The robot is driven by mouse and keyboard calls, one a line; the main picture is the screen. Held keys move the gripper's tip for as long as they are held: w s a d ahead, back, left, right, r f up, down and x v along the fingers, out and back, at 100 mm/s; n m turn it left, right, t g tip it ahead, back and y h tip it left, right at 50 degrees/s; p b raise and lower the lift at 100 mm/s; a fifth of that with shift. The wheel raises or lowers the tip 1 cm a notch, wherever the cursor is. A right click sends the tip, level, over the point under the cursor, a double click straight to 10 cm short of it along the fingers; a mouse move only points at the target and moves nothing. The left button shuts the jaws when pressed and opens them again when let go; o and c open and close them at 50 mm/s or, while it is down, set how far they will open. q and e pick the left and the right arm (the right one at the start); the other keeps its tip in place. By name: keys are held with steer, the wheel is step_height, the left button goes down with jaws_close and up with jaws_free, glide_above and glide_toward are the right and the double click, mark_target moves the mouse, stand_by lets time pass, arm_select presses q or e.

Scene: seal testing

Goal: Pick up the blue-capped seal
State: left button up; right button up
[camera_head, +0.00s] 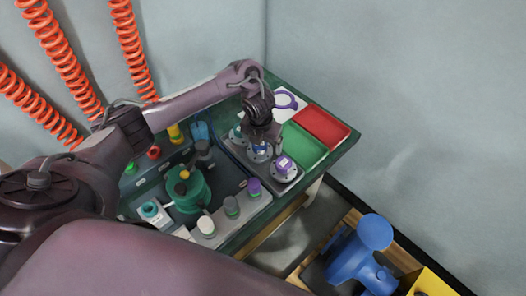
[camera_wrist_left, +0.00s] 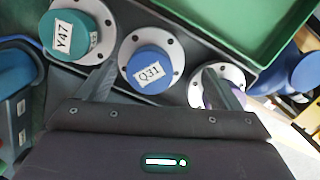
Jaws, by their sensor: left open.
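The blue-capped seal (camera_wrist_left: 149,69) has a pale flange with bolt holes and a label reading Q31. It stands on a dark grey holder between a teal-capped seal (camera_wrist_left: 72,34) labelled Y47 and a purple-capped seal (camera_wrist_left: 238,98). In the head view the blue-capped seal (camera_head: 260,152) is partly hidden under my left gripper (camera_head: 261,136). In the wrist view my left gripper (camera_wrist_left: 156,82) is open, with one finger on each side of the blue cap. Nothing appears clamped. The right finger covers part of the purple-capped seal. My right gripper is out of view.
A green tray (camera_head: 304,148) and a red tray (camera_head: 323,122) lie right of the seals. A white tray with a purple ring (camera_head: 286,99) is behind. A green machine (camera_head: 187,188) and a row of capped pieces (camera_head: 231,205) stand nearer. A blue object (camera_head: 362,255) is below the table.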

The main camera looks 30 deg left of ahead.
mark_target(263, 144)
arm_select(q)
steer(key=f, duration=0.2)
steer(key=shift+w+f, duration=0.25)
steer(key=shift+f, duration=0.4)
steer(key=shift+s, duration=0.1)
steer(key=shift+f, duration=0.2)
steer(key=c, duration=1)
steer(key=shift+r, duration=0.1)
steer(key=shift+c, duration=0.7)
steer(key=shift+w, duration=0.2)
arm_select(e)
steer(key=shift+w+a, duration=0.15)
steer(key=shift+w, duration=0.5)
